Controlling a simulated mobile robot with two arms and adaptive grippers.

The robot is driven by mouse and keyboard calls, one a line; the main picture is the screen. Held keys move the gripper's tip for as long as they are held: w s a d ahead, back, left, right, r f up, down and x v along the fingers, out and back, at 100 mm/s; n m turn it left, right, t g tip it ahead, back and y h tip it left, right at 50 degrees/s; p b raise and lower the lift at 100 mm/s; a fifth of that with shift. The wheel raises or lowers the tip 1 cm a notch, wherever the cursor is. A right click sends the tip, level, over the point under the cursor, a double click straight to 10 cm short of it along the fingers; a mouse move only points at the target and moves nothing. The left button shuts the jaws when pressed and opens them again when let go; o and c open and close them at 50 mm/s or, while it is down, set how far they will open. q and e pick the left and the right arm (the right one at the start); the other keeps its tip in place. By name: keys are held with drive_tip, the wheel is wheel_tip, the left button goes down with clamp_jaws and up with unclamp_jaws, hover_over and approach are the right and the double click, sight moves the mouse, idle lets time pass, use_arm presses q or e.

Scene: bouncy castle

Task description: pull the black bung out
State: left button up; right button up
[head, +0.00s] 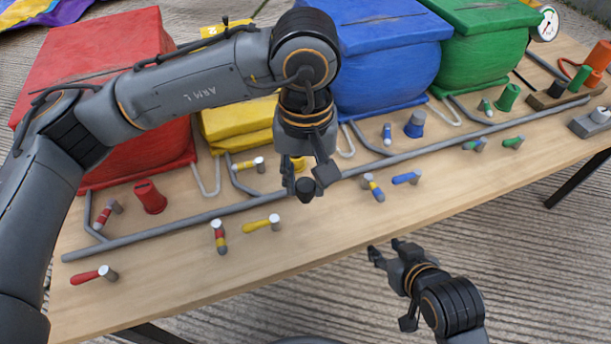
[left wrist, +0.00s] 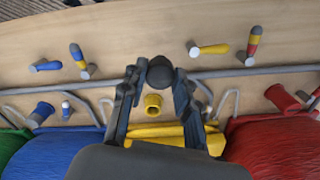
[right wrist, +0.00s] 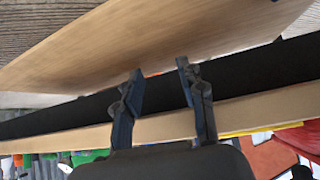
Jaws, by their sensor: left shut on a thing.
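My left gripper (head: 306,178) is shut on the black bung (head: 305,190), a short dark plug held above the table near its middle. In the left wrist view the bung (left wrist: 160,71) sits between the fingertips. The yellow tube (left wrist: 153,105) shows just behind it with its mouth open and dark; the bung looks apart from it. In the head view the tube (head: 299,163) is mostly hidden by the gripper. My right gripper (head: 386,250) is open and empty, off the table's front edge; its spread fingers also show in the right wrist view (right wrist: 160,72).
Red (head: 95,65), yellow (head: 237,127), blue (head: 385,60) and green (head: 485,45) bags stand along the back. A grey pipe (head: 225,209) runs along the wooden table (head: 170,280), with several coloured valve handles around it. A gauge (head: 545,24) stands at the far right.

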drive_tip(key=shift+w+a+r+t, duration=0.15)
drive_tip(key=shift+w+r+t, duration=0.45)
drive_tip(key=shift+w, duration=0.15)
drive_tip(key=shift+a, duration=0.1)
